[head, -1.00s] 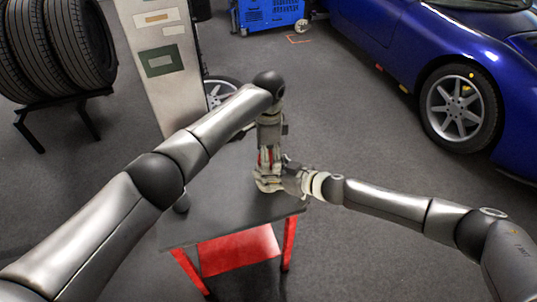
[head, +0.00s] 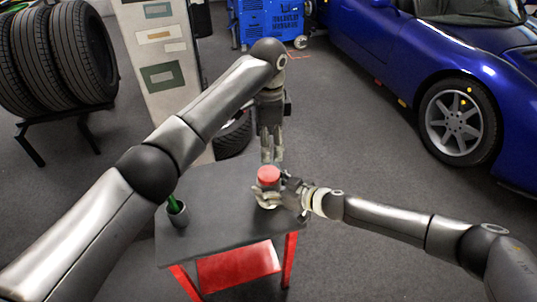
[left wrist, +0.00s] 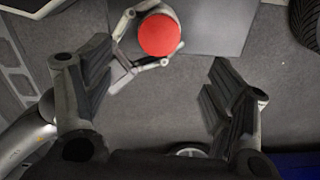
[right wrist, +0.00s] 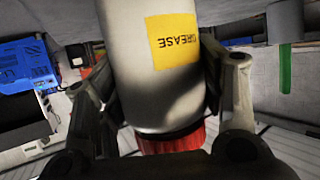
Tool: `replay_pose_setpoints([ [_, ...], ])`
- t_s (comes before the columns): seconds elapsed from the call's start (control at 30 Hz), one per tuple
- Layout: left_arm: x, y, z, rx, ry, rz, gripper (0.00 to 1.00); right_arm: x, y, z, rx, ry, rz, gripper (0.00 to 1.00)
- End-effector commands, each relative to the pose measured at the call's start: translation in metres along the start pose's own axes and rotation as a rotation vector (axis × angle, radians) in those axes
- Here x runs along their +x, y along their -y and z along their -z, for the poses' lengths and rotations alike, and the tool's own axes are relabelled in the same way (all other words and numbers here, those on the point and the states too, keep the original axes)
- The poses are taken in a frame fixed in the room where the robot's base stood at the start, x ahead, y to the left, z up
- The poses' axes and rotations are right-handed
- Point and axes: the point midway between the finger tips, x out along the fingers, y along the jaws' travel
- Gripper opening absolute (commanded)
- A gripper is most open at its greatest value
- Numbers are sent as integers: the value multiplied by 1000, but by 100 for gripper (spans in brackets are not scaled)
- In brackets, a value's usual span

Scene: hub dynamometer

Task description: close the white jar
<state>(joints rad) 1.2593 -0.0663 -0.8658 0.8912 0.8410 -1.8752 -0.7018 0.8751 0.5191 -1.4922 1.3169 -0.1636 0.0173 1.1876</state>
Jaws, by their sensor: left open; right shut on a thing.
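The white jar (right wrist: 150,65), with a yellow "GREASE" label, is seen close up in the right wrist view. Its red lid (head: 268,175) sits on its top and also shows in the left wrist view (left wrist: 159,34). I cannot tell how tightly it is screwed on. My right gripper (head: 274,195) is shut around the jar's body from the right, and its fingers hide most of the body in the head view. My left gripper (head: 271,153) points down, open and empty, above and slightly beyond the lid, apart from it.
The jar is over the right part of a dark-topped table (head: 215,240) with red legs. A grey cup (head: 178,217) holding a green item stands at the table's left. A tall pale cabinet (head: 160,60) stands behind. A blue car (head: 430,60) is at the right, beyond open floor.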

Motion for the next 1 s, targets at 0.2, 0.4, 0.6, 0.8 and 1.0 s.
replay_pose_setpoints([
  [0.2, -11, 0, 0, 0, 0, -1, 78, 0, -1, 0, 0, 0, -1, 0],
  [0.4, -11, 0, 0, 0, 0, -1, 78, 0, 0, 0, 0, 0, -1, 0],
  [0.6, -11, 0, 0, 0, 0, -1, 78, 0, 0, 0, 0, 0, -1, 87],
  [0.8, -11, 0, 0, 0, 0, -1, 78, 0, 0, 0, 0, 0, 0, 88],
  [1.0, -10, 0, 0, 0, 0, -1, 78, -2, -1, 0, 0, 0, -1, 88],
])
